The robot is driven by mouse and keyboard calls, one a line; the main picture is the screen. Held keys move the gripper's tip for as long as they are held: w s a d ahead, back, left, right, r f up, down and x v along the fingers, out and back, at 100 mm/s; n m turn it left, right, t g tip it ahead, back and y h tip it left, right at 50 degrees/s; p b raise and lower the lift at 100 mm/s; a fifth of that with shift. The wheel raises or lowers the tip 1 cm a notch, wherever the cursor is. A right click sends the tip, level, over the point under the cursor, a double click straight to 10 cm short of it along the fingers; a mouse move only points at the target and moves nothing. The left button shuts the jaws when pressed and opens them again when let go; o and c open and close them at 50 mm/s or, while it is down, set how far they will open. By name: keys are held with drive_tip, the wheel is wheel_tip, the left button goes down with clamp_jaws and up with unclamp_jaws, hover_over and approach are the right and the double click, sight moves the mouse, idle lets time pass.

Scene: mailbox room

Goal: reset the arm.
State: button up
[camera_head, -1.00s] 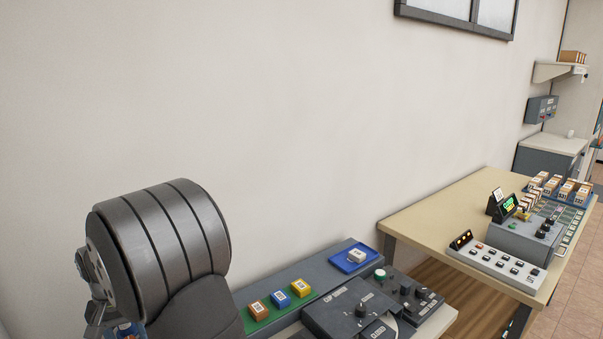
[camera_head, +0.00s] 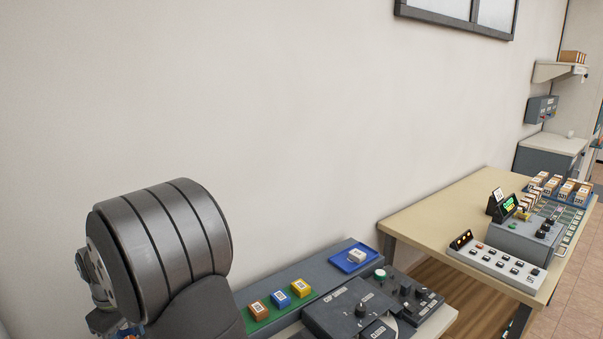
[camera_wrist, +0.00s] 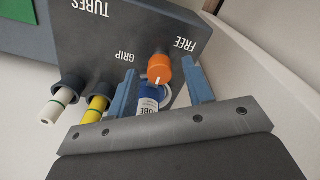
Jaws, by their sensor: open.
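My gripper (camera_wrist: 161,72) shows in the wrist view with its two blue fingers apart. Between and beyond them are a blue-labelled tube (camera_wrist: 150,95) and an orange knob (camera_wrist: 160,68) with a white mark. The knob sits between the words GRIP and FREE on a dark grey panel (camera_wrist: 110,30) marked TUBES. I cannot tell whether the fingers touch the tube. In the head view, my large grey arm link fills the lower left, and the fingers cannot be made out there.
A white tube (camera_wrist: 54,108) and a yellow tube (camera_wrist: 95,112) sit in dark holders left of my fingers. In the head view, several coloured blocks (camera_head: 280,298) lie on a green strip, beside a blue tray (camera_head: 346,263) and dark control boxes (camera_head: 345,310). A wooden table (camera_head: 425,220) stands right.

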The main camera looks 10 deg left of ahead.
drive_tip(key=shift+n, duration=0.9)
drive_tip(key=o, duration=1.2)
drive_tip(key=shift+c, duration=0.2)
drive_tip(key=shift+s+r+y, duration=0.15)
drive_tip(key=shift+s+y, duration=0.1)
drive_tip(key=shift+y, duration=0.05)
drive_tip(key=s+d+r+m+t+y, duration=0.1)
drive_tip(key=y, duration=0.1)
drive_tip(key=s+d+r+m+t+y, duration=0.1)
drive_tip(key=y, duration=0.1)
drive_tip(key=s+d+r+m+t+y, duration=0.1)
drive_tip(key=shift+s+r+y, duration=0.35)
drive_tip(key=shift+s+y, duration=0.05)
drive_tip(key=s+d+r+m+t+y, duration=0.2)
drive_tip(key=d+r+m+t+y, duration=0.2)
drive_tip(key=d, duration=0.3)
drive_tip(key=shift+x, duration=4.75)
drive_tip(key=shift+w+d+r, duration=0.1)
drive_tip(key=shift+r, duration=0.1)
